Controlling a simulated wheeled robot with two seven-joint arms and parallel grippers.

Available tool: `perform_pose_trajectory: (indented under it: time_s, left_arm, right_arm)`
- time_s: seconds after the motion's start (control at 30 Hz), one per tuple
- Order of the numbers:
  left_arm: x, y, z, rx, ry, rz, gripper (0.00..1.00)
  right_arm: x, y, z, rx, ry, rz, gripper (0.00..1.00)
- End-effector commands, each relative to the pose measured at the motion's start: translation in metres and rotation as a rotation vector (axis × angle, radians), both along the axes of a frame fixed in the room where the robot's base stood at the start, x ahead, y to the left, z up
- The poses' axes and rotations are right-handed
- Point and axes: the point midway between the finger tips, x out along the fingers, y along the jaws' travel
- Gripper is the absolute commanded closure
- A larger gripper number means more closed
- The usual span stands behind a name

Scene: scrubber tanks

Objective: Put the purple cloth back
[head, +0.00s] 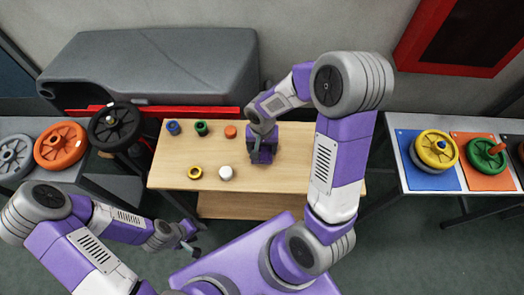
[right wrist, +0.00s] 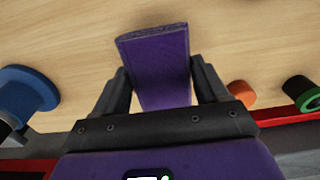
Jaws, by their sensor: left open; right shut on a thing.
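The purple cloth (right wrist: 160,68) is a flat folded strip between the fingers of my right gripper (right wrist: 160,85) in the right wrist view. Its far end points away from the gripper over the wooden table (head: 280,178). In the head view my right gripper (head: 260,158) is low over the right half of the table. There the cloth is hard to tell from my purple wrist. I cannot tell whether the cloth touches the tabletop. My left gripper (head: 190,240) is open and empty, in front of the table over the floor.
A grey scrubber tank (head: 160,65) lies behind. Side tables hold wheels, including an orange wheel (head: 60,145) and a yellow wheel (head: 437,148).

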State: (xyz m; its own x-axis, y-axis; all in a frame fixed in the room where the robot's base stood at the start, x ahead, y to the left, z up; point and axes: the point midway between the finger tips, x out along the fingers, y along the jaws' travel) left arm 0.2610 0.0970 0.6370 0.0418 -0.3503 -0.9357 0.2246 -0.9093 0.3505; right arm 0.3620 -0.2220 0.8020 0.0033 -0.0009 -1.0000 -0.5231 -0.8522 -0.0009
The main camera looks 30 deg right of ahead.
Motion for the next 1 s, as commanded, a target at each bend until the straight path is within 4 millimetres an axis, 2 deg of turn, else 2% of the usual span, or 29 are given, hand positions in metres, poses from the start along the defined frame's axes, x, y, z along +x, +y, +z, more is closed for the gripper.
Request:
perform_pose_trajectory:
  time_s: [0.03,0.13,0.53,0.57,0.7,1.0]
  left_arm:
    - [0.000,0.000,-0.006,0.000,0.000,0.000,0.57]
    - [0.000,0.000,-0.010,0.000,0.000,0.000,0.57]
    - [0.000,0.000,-0.014,0.000,0.000,0.000,0.57]
    - [0.000,0.000,-0.013,0.000,0.000,0.000,0.57]
    - [0.000,0.000,-0.012,0.000,0.000,0.000,0.57]
    - [0.000,0.000,-0.011,0.000,0.000,0.000,0.57]
  right_arm:
    - [-0.001,0.000,-0.012,0.000,0.005,-0.001,0.55]
    - [-0.001,0.000,-0.024,-0.001,0.003,0.001,0.55]
    - [0.000,0.000,-0.029,-0.001,0.001,0.001,0.55]
    - [0.000,0.000,-0.027,0.000,0.001,0.001,0.22]
    - [0.000,0.000,-0.027,0.000,0.001,0.001,0.01]
    - [0.000,0.000,-0.026,0.000,0.001,0.001,0.01]
